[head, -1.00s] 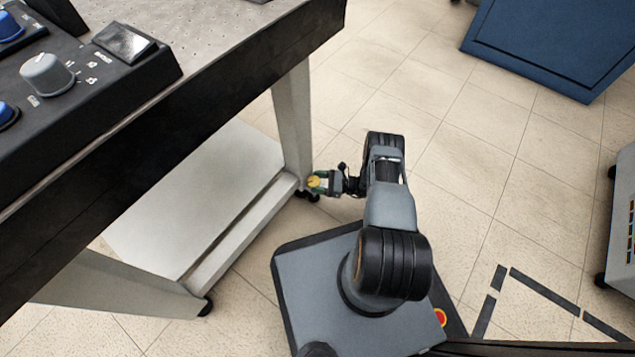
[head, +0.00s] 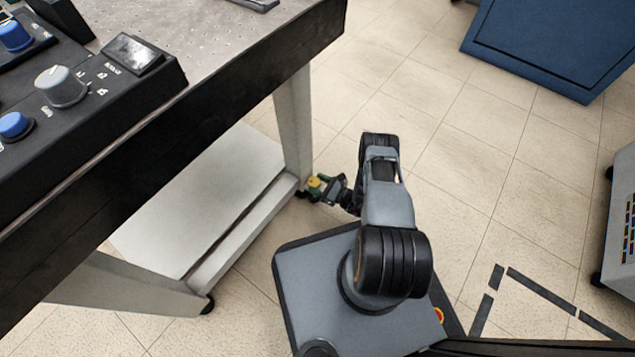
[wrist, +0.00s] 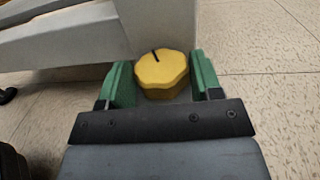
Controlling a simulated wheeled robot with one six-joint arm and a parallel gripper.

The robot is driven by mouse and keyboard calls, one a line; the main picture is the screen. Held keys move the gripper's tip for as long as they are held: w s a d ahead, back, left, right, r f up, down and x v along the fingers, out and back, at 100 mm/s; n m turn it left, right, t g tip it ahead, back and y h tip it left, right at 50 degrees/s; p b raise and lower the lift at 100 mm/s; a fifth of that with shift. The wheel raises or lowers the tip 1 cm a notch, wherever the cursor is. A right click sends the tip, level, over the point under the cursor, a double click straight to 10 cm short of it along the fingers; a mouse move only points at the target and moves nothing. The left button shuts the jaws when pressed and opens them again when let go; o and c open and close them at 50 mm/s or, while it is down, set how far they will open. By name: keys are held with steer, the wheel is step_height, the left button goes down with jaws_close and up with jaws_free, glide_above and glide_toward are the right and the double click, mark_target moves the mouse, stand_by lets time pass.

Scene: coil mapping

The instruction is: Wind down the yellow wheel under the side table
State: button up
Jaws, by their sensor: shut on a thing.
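The yellow wheel (wrist: 162,72) is a lobed knob with a dark mark on its top, at the foot of the side table's leg. It also shows small in the head view (head: 315,183). My gripper (wrist: 162,82) has green fingers on both sides of the wheel and is shut on it. The side table (head: 292,125) has a dark edge, a perforated top and pale grey legs. The underside of the wheel is hidden.
A control box (head: 100,85) with knobs stands on the table. A pale lower shelf (head: 190,200) lies beneath it. A blue cabinet (head: 550,45) is at top right and a grey unit (head: 622,220) at the right edge. Tiled floor between them is clear.

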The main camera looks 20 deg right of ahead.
steer(key=shift+s+a+m+t+h, duration=0.1)
steer(key=shift+a+m+t+h, duration=0.05)
steer(key=shift+m+t+h, duration=0.7)
steer(key=shift+s+a+m+t+h, duration=0.15)
steer(key=shift+m+t+h, duration=0.35)
steer(key=shift+h, duration=0.6)
steer(key=shift+a+m+t+h, duration=0.2)
steer(key=shift+m+t+h, duration=0.25)
steer(key=shift+m+h, duration=0.45)
steer(key=shift+h, duration=0.35)
steer(key=o, duration=0.7)
steer(key=shift+c, duration=0.2)
